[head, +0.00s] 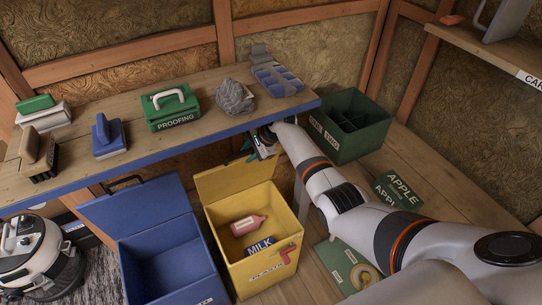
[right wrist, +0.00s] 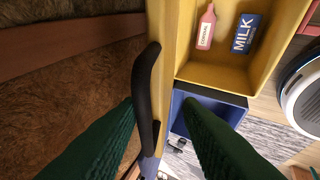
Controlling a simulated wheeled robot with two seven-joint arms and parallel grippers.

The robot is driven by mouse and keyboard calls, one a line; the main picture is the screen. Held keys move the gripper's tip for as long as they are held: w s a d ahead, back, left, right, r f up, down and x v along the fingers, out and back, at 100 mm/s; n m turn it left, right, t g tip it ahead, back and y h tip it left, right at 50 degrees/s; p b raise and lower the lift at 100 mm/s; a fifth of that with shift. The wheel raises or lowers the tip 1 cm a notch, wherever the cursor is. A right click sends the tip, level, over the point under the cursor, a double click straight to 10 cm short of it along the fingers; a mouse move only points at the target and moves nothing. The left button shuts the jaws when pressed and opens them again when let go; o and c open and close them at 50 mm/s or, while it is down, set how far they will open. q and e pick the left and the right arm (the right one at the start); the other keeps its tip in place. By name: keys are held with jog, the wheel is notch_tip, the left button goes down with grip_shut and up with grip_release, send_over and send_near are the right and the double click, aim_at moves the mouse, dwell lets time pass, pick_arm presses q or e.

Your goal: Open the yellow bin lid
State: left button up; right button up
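The yellow bin (head: 285,207) stands on the floor in front of the workbench, labelled PLASTIC. Its yellow lid (head: 228,178) is raised at the back, leaving the bin open. A pink bottle (head: 248,225) and a blue MILK carton (head: 261,246) lie inside; the bottle (right wrist: 206,27) and carton (right wrist: 245,34) also show in the right wrist view. My right gripper (head: 255,152) is behind the lid's upper right edge, under the bench. In the right wrist view its green fingers (right wrist: 154,125) are apart, with the lid's black handle (right wrist: 147,90) between them. My left gripper is out of view.
A blue bin (head: 165,265) with its lid up stands left of the yellow one. The workbench (head: 215,120) above holds several tools. A dark green divided bin (head: 352,130) is at the right, near my right arm. A vacuum (head: 30,255) stands at far left.

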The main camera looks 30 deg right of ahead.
jog(key=s+d, duration=0.6)
jog(key=shift+s+d, duration=0.25)
jog(key=s+f+n+g+h, duration=0.15)
jog(key=s+f+n, duration=0.25)
jog(key=s+f, duration=0.85)
jog(key=s+f+n+g+h, duration=0.15)
jog(key=s+f+n, duration=0.25)
jog(key=s+f, duration=0.85)
jog(key=s+a+f+n, duration=0.2)
jog(key=s+f, duration=0.3)
jog(key=s, duration=0.4)
jog(key=s+a+f+n+h, duration=0.1)
jog(key=s+f+n, duration=0.3)
jog(key=s, duration=0.6)
jog(key=s+a+f+n, duration=0.2)
jog(key=s+f+n, duration=0.3)
jog(key=s, duration=0.5)
jog(key=shift+a+f+g+h, duration=0.35)
jog(key=shift+a+g+h, duration=0.05)
